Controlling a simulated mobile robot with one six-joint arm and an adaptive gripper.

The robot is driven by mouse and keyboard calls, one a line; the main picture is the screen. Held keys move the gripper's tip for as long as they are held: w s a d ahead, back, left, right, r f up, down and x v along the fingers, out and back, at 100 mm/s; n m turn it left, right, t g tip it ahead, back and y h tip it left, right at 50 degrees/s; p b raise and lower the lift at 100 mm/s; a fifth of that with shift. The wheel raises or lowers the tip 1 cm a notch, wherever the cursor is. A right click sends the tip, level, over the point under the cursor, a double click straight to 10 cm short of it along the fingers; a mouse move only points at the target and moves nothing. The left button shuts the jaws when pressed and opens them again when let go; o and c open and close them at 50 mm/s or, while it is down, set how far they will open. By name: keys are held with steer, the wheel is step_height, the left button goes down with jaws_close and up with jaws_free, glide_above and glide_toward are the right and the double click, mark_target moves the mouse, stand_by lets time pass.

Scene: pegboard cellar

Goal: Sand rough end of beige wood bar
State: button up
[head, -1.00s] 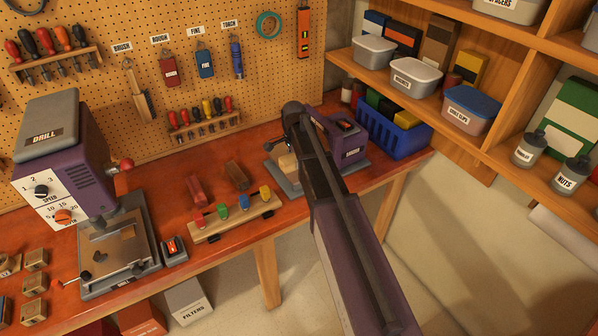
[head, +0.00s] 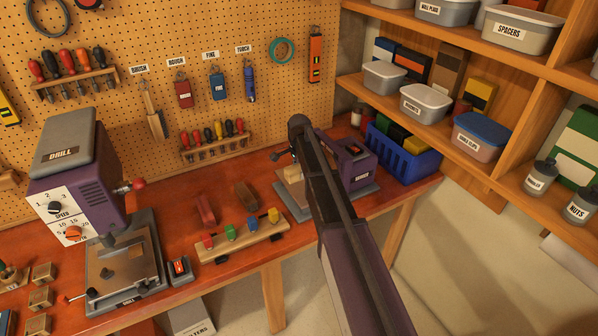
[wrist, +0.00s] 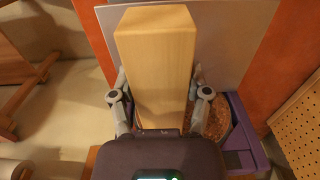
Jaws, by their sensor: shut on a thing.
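The beige wood bar (wrist: 155,65) is between the two fingers of my gripper (wrist: 159,84) in the wrist view, its smooth long face and one end towards the camera. My gripper is shut on it. In the head view a small part of the bar (head: 292,173) shows beside my arm, over the sander's grey base plate (head: 290,203). The purple sander (head: 356,166) stands just right of my arm. Its round brown disc (wrist: 217,118) shows close to the bar's right side in the wrist view; I cannot tell whether they touch. The bar's far end is hidden.
A blue crate (head: 406,152) stands right of the sander. The bench's front edge runs below. Tools hang on the pegboard (head: 215,50).

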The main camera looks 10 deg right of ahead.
mark_target(303, 192)
steer(key=shift+w+d+f+b, duration=0.1)
steer(key=shift+d+f+b, duration=0.05)
steer(key=shift+f+b, duration=1.3)
steer(key=shift+d+f+b, duration=0.1)
steer(key=shift+f+b, duration=1.3)
steer(key=shift+f, duration=0.05)
steer(key=shift+w+d+f+b, duration=0.2)
steer(key=shift+d+f+b, duration=0.2)
steer(key=shift+d, duration=0.3)
steer(key=shift+w+d, duration=0.25)
steer(key=shift+d, duration=0.5)
steer(key=shift+w+d, duration=0.25)
steer(key=shift+d, duration=0.45)
steer(key=shift+s+d, duration=0.35)
steer(key=shift+s, duration=0.2)
steer(key=shift+s+a, duration=0.1)
steer(key=shift+a, duration=0.1)
stand_by(0.4)
steer(key=shift+s+a, duration=0.3)
steer(key=shift+a, duration=0.65)
steer(key=shift+s+a, duration=0.25)
steer(key=shift+a, duration=0.65)
